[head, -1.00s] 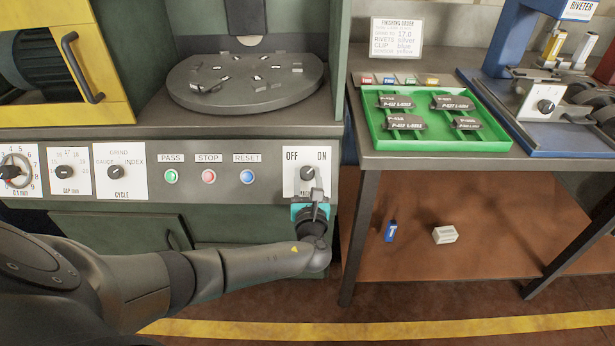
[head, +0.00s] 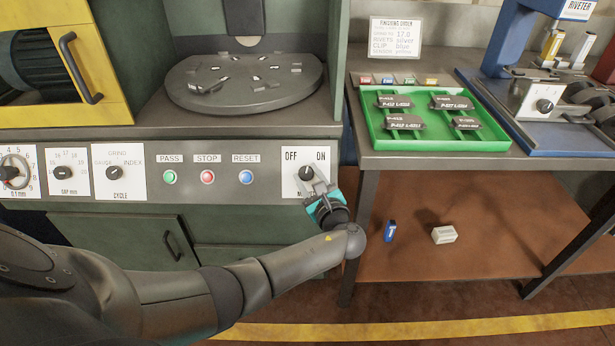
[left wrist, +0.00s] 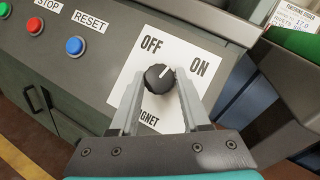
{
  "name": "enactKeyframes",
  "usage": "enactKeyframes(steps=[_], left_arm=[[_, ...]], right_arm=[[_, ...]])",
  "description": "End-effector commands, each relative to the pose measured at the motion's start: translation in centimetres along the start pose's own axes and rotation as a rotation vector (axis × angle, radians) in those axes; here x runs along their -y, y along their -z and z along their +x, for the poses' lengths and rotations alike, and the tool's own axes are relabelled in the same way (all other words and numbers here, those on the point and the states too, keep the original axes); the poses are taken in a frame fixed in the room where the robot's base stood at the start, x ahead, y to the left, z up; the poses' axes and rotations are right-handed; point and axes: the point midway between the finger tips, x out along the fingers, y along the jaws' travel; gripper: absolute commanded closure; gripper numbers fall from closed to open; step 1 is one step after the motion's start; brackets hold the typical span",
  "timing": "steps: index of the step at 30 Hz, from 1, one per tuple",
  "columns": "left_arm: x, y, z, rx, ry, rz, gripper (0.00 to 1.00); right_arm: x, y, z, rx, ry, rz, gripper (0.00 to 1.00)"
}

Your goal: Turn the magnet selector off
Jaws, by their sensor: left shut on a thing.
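The magnet selector is a black round knob (head: 306,173) on a white plate marked OFF on the left and ON on the right. It also shows in the left wrist view (left wrist: 158,77), where its white mark points up and right, between the two words. My left gripper (head: 313,184) reaches up to the knob from below right, tilted. In the left wrist view its two grey fingers (left wrist: 158,92) stand on either side of the knob, shut on it. The lower part of the plate is partly covered by the fingers. My right gripper is not in view.
PASS, STOP and RESET buttons (head: 246,177) sit left of the plate. A turntable (head: 245,85) is above the panel. To the right, a table holds a green tray (head: 437,145) of labelled parts and a blue riveter base (head: 530,140). A table leg (head: 360,235) stands close to my arm.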

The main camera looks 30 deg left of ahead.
Motion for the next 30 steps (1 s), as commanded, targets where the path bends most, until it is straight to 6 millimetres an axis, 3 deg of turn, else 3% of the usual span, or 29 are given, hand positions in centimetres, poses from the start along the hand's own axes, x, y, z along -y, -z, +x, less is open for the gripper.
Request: enactKeyframes(steps=[16,30], left_arm=[[0.3,-0.2,0.0,-0.040,-0.304,-0.425,1.00],[0.5,-0.4,0.1,-0.066,-0.517,-0.728,1.00]], right_arm=[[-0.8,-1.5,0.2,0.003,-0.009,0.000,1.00],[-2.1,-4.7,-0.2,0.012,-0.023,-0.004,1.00]])
